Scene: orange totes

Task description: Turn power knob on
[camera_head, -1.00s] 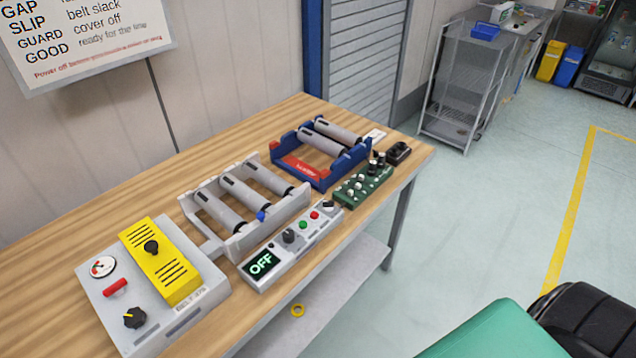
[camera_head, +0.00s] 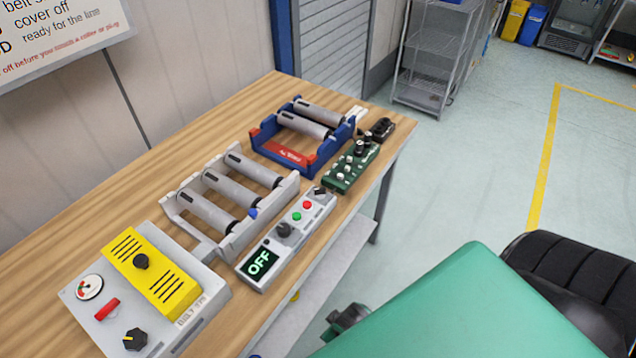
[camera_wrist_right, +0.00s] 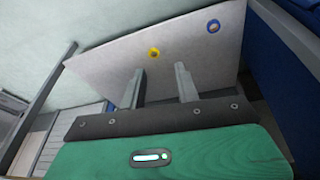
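A grey control box (camera_head: 262,283) with a display reading OFF lies near the table's front edge. It carries a dark knob (camera_head: 284,230), a green button, a red button and another dark knob (camera_head: 320,191) at its far end. I cannot tell which knob is the power knob. My right gripper is open and empty in the right wrist view (camera_wrist_right: 160,76), over the lower shelf. In the head view only a dark part shows beside my green arm. My left gripper is not in view.
A grey roller frame (camera_head: 232,245) and a blue roller frame (camera_head: 318,170) stand behind the control box. A yellow ring (camera_wrist_right: 153,54) and a blue ring (camera_wrist_right: 213,26) lie on the lower shelf (camera_wrist_right: 110,68).

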